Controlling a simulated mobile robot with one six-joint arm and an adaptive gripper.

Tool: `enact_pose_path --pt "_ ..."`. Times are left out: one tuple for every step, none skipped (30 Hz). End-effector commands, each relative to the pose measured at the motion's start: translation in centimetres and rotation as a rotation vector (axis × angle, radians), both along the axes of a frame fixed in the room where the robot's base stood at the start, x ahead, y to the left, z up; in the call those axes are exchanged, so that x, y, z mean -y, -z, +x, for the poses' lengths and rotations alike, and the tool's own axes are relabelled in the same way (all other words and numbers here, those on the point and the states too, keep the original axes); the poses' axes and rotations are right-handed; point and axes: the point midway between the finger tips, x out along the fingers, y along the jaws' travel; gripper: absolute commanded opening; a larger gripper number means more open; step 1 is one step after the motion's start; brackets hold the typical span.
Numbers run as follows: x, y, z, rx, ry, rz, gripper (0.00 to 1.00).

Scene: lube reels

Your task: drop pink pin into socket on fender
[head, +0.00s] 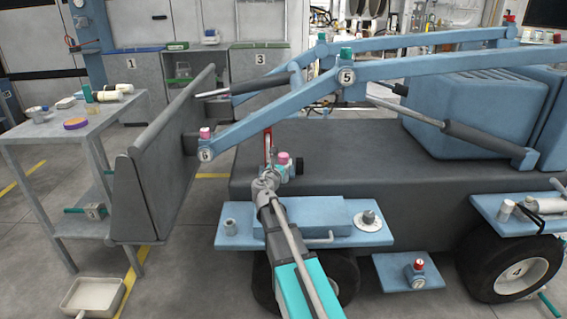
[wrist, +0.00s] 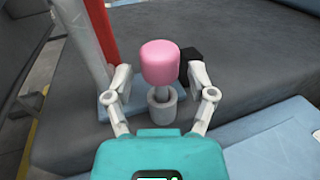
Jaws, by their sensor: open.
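A pin with a pink head (wrist: 159,62) stands upright in a grey cup-like socket (wrist: 162,112) in the wrist view. A length of its thin metal shank shows between head and socket. It also shows in the head view, just beyond my gripper (head: 267,180). My gripper (wrist: 160,86) is open, with one finger on each side of the pin. A gap shows between the fingers and the pink head.
A red-and-white post (wrist: 98,32) rises left of the pin, and a black block (wrist: 190,62) sits behind it. The blue loader arm (head: 270,111) passes above. A grey table (head: 60,129) stands at left.

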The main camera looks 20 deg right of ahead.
Motion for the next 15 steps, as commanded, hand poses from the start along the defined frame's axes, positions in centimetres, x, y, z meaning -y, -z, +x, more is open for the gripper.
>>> enact_pose_path --pt "0.5 -0.1 0.8 0.0 0.0 0.0 0.71" --pt "0.7 -0.2 1.0 0.0 0.0 0.0 0.71" --pt "1.0 -0.2 1.4 0.0 0.0 0.0 0.71" --pt "1.3 -0.2 1.7 0.0 0.0 0.0 0.71" --pt "1.5 -0.1 1.9 0.0 0.0 0.0 0.71" --pt "1.7 -0.1 2.2 0.0 0.001 0.0 0.71" --pt "1.9 -0.1 2.3 0.0 0.001 0.0 0.71" --pt "2.0 -0.1 2.4 0.0 0.001 0.0 0.71" --pt "2.1 -0.1 2.6 0.0 0.001 0.0 0.71" --pt "2.2 -0.1 2.6 0.0 0.0 0.0 0.71" --pt "2.2 -0.1 2.7 0.0 0.0 0.0 0.71" --pt "2.2 -0.1 2.7 0.0 0.0 0.0 0.71" --pt "2.3 -0.1 2.7 0.0 0.0 0.0 0.71" --pt "2.2 -0.1 2.6 0.0 0.0 0.0 0.71" --pt "2.2 -0.1 2.6 0.0 0.0 0.0 0.71"
